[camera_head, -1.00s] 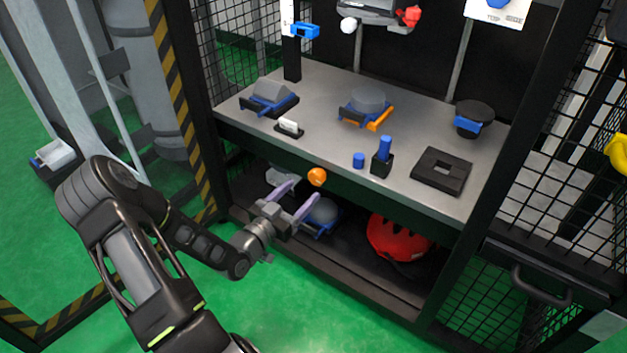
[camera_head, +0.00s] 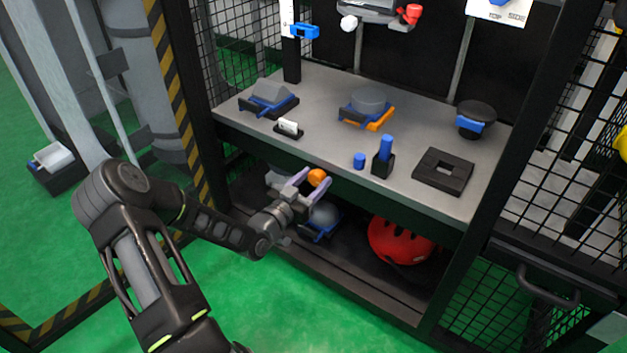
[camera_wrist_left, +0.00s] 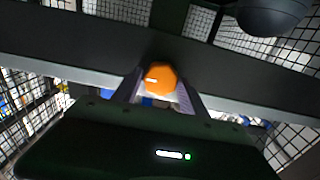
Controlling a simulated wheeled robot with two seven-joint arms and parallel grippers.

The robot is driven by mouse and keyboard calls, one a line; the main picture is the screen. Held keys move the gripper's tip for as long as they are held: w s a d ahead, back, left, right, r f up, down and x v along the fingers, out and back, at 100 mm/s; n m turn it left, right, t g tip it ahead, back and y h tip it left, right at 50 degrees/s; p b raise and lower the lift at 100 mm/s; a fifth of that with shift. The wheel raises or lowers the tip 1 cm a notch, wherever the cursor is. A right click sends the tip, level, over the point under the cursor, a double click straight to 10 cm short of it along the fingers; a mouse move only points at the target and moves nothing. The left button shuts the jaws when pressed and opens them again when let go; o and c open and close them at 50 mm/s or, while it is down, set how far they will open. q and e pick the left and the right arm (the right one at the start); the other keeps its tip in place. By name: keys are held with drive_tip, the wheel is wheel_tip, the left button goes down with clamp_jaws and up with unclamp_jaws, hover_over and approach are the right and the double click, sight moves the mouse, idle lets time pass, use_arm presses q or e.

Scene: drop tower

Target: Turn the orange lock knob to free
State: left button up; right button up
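The orange lock knob (camera_head: 317,177) sits on the front edge of the grey workbench. My left gripper (camera_head: 313,182) is at the knob, its two pale purple fingers open on either side of it. In the left wrist view the knob (camera_wrist_left: 157,80) shows between the two fingertips (camera_wrist_left: 160,88), with a small white mark on its face. I cannot tell whether the fingers touch it. My right gripper is in neither view.
The bench top (camera_head: 330,142) carries a blue-and-black holder (camera_head: 382,158), a small blue cylinder (camera_head: 359,160) and a black block with a slot (camera_head: 443,171). On the shelf below lie a red helmet (camera_head: 398,240) and a grey dome in a blue frame (camera_head: 324,214). A black post stands at the left.

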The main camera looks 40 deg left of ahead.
use_arm(q)
drive_tip(key=c, duration=0.9)
drive_tip(key=shift+c, duration=0.2)
drive_tip(key=shift+n, duration=0.3)
drive_tip(key=n+p, duration=0.2)
drive_tip(key=n, duration=0.1)
drive_tip(key=shift+r, duration=0.1)
drive_tip(key=n+p, duration=0.2)
drive_tip(key=n, duration=0.3)
drive_tip(key=shift+a, duration=0.15)
drive_tip(key=n, duration=0.1)
drive_tip(key=n+p, duration=0.1)
drive_tip(key=n, duration=0.3)
drive_tip(key=shift+f+p, duration=0.25)
drive_tip(key=shift+p, duration=0.05)
drive_tip(key=shift+a+f+n+p, duration=0.15)
drive_tip(key=shift+n+p, duration=0.25)
drive_tip(key=shift+n, duration=1.8)
